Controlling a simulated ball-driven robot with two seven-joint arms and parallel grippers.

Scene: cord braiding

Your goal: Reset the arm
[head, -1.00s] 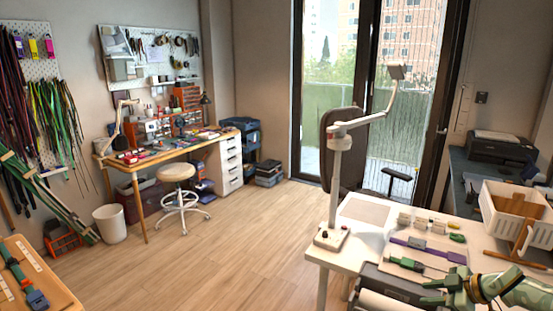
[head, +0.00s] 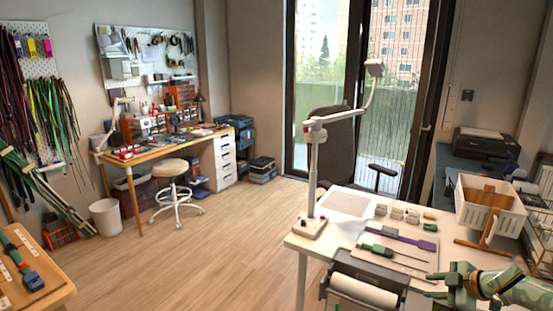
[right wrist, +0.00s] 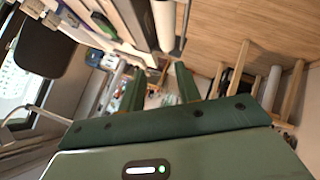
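My right gripper (head: 446,284) is at the lower right of the head view, by the front of the white table (head: 285,243). In the right wrist view its two green fingers (right wrist: 160,90) stand apart with nothing held between them. A white jointed arm (head: 333,118) stands on the table's left part. It has an upright post, a bent upper link and a small boxy head, and its base (head: 312,228) carries red buttons. My right gripper is well apart from it. My left gripper is not in view.
A purple-handled tool (head: 410,238), a green-handled tool (head: 377,251) and small blocks lie on the table. A white basket (head: 480,213) stands to the right. A grey holder with a white roll (head: 362,291) is at the front. The wooden floor (head: 215,250) is clear.

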